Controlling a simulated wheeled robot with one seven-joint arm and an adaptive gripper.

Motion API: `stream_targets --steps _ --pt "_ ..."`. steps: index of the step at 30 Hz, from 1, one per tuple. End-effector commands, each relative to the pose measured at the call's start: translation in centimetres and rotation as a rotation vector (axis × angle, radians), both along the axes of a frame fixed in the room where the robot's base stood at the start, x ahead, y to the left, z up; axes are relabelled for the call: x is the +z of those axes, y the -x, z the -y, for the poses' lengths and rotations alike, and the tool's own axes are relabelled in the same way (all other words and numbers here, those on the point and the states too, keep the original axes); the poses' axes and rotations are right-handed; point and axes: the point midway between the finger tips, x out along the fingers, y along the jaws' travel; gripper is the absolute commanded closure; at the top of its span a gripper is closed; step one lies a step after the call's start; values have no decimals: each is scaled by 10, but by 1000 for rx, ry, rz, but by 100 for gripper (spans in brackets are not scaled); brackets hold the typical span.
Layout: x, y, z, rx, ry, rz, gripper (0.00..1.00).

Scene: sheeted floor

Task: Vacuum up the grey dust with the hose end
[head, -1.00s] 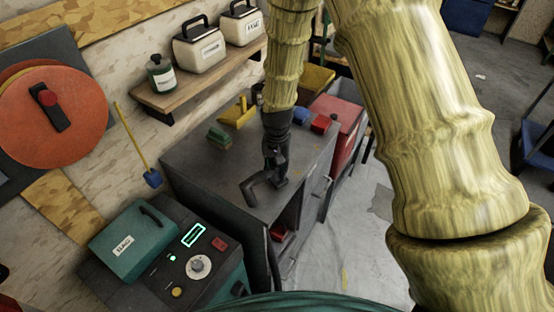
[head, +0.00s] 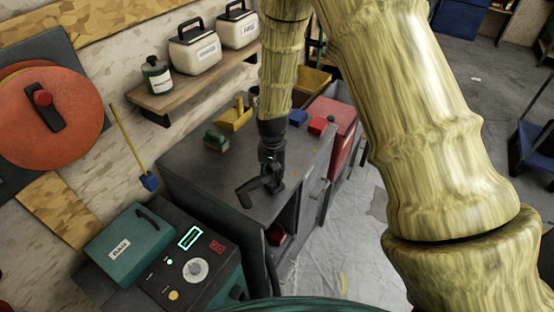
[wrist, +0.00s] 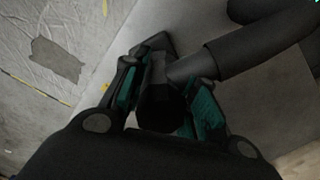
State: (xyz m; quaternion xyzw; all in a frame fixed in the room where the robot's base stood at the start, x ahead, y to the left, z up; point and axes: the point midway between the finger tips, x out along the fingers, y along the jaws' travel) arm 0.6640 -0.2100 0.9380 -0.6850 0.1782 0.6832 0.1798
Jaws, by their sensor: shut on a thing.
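My gripper (head: 268,183) is over the grey workbench top (head: 205,175), pointing down, near its front. In the wrist view its teal-padded fingers (wrist: 165,102) are closed on both sides of the black hose end (wrist: 158,105). The dark hose (wrist: 255,50) curves away to the upper right there. In the head view a bent dark piece of the hose (head: 246,193) sticks out left of the gripper. I cannot tell whether the hose end touches the bench. I cannot make out grey dust on the grey bench top; the arm and gripper hide part of it.
A green block (head: 215,140), a yellow holder (head: 235,116), a blue block (head: 298,118) and a red block (head: 318,125) are at the bench's back. A control box (head: 190,255) stands front left. A grey patch (wrist: 56,60) marks the sheeted floor.

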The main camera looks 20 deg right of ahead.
Motion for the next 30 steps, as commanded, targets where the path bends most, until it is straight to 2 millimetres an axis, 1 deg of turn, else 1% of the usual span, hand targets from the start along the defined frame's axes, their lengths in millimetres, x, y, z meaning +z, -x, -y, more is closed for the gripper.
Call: stream_targets --steps 2,4,5,6,7,11,24,30 --pt "1 2 3 1 0 -1 100" --pt "9 1 3 3 0 0 100" --pt "9 2 3 4 0 -1 100" --pt "23 0 3 5 0 2 100" --pt "31 0 3 5 1 3 100" --pt "39 1 3 5 0 0 100" --pt "78 2 4 3 0 0 100" --pt "84 2 4 3 0 -1 100"
